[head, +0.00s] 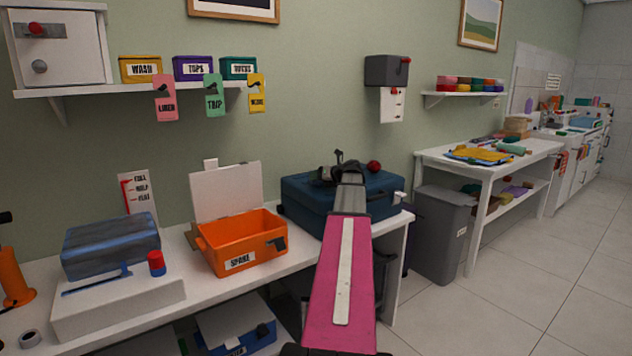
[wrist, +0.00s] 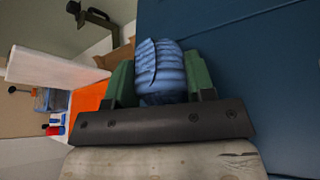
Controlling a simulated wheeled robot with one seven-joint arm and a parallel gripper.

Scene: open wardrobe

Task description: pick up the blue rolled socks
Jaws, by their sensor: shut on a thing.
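The blue rolled socks (wrist: 160,66) are a ribbed light-blue bundle in the wrist view. They sit between the two green fingers of my gripper (wrist: 160,80), which is shut on them with a finger at each side. In the head view my arm reaches over the dark blue suitcase (head: 302,207) on the white table. My gripper is at its far end, above the suitcase top, and the socks cannot be made out there. The suitcase's blue surface (wrist: 260,80) fills the right of the wrist view, close to the gripper.
An orange bin (head: 240,258) with a raised white lid (head: 226,190) stands left of the suitcase. A red ball-like thing (head: 374,166) is beside my gripper. A grey box (head: 387,70) hangs on the wall behind. A grey waste bin (head: 442,235) stands to the right.

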